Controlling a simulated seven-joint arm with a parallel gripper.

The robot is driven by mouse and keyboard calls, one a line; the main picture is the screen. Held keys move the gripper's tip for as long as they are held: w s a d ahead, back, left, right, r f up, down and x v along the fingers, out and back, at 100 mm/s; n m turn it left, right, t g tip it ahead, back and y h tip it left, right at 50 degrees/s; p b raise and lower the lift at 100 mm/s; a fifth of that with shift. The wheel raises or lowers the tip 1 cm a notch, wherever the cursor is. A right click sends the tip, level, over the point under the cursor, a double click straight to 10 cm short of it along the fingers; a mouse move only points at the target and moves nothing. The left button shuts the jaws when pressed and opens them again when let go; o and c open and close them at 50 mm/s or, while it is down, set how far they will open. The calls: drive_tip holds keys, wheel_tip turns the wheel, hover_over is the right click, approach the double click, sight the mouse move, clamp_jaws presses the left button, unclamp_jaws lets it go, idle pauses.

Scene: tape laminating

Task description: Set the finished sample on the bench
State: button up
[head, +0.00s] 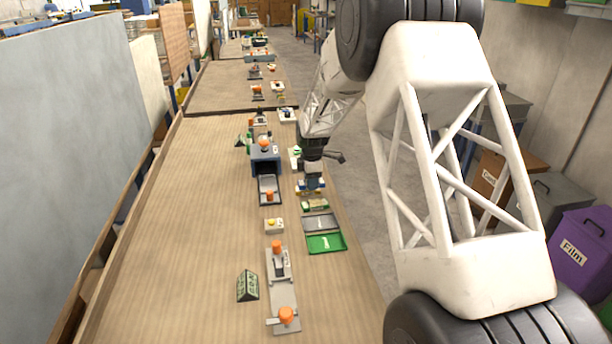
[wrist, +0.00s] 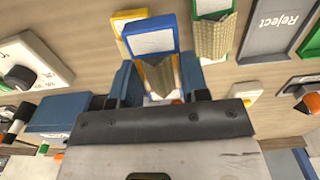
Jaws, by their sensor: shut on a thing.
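My gripper (head: 311,168) is over the bench's right side in the head view, low above the blue and yellow pieces. In the wrist view its two blue fingers (wrist: 159,82) are shut on a small tan sample (wrist: 159,77). The sample lies in front of a blue-framed holder (wrist: 150,38) with a white face; whether they touch is unclear. The sample's lower end is hidden by the gripper body. The wooden bench (head: 185,215) runs away from me, its left half mostly bare.
A green-framed holder (wrist: 212,8) with a tan woven piece stands beside the blue one. A grey Reject tray (wrist: 272,28) and a green tray (head: 326,243) lie nearby. A blue box-shaped machine (head: 265,153) and orange-knobbed devices (head: 286,316) line the bench's middle.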

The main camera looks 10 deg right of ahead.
drive_tip(key=w, duration=0.7)
drive_tip(key=w+f, duration=0.1)
drive_tip(key=w, duration=0.2)
drive_tip(key=shift+w, duration=0.3)
drive_tip(key=shift+f, duration=0.1)
drive_tip(key=shift+f, duration=1.65)
drive_tip(key=shift+f, duration=0.15)
drive_tip(key=o, duration=0.9)
drive_tip(key=shift+r, duration=6.15)
